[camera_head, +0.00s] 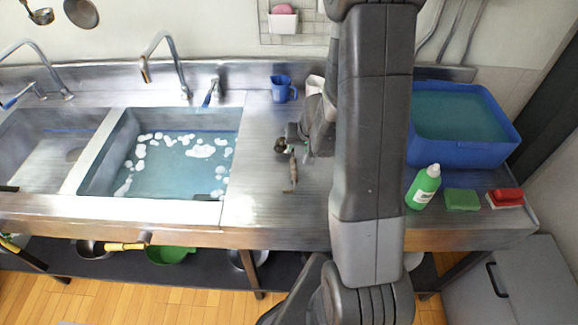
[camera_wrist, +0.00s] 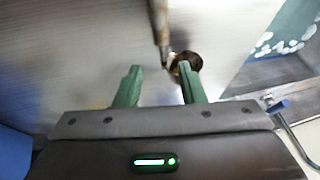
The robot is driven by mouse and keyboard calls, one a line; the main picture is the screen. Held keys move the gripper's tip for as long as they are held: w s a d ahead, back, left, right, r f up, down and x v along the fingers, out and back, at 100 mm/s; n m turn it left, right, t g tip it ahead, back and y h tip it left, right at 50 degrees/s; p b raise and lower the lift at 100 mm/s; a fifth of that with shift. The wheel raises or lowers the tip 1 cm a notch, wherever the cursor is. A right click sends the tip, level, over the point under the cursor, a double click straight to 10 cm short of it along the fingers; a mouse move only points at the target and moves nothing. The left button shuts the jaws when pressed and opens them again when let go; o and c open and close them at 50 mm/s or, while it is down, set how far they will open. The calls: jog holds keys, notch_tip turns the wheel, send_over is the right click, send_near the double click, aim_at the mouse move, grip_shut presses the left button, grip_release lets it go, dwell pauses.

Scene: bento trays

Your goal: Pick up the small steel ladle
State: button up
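A small ladle lies on the steel counter right of the filled sink; its thin brownish handle (camera_head: 293,172) points toward the front edge. In the wrist view its round dark bowl (camera_wrist: 185,66) is just beyond the right fingertip, with the handle (camera_wrist: 160,25) running up and away. My gripper (camera_wrist: 159,75) is open, its two green fingers apart with nothing between them. In the head view my gripper (camera_head: 300,142) is low over the counter beside the ladle's bowl end, partly hidden by my arm. Whether a finger touches the bowl I cannot tell.
A blue mug (camera_head: 283,89) stands behind the gripper. A blue water tub (camera_head: 460,153), green bottle (camera_head: 423,188), green sponge (camera_head: 462,200) and red brush (camera_head: 508,195) are at the right. The sink (camera_head: 212,205) holds foamy water. Another ladle (camera_head: 41,16) hangs on the wall.

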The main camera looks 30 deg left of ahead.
aim_at(293, 155)
jog(key=shift+s+b+x, duration=0.2)
jog(key=shift+b+x, duration=0.8)
jog(key=shift+x, duration=0.25)
jog(key=shift+s+b+x, duration=0.2)
jog(key=shift+b+x, duration=0.8)
jog(key=shift+x, duration=0.25)
jog(key=shift+w+a+f, duration=0.1)
jog(key=shift+a+f, duration=0.05)
jog(key=shift+f, duration=0.2)
jog(key=shift+r, duration=0.1)
grip_shut()
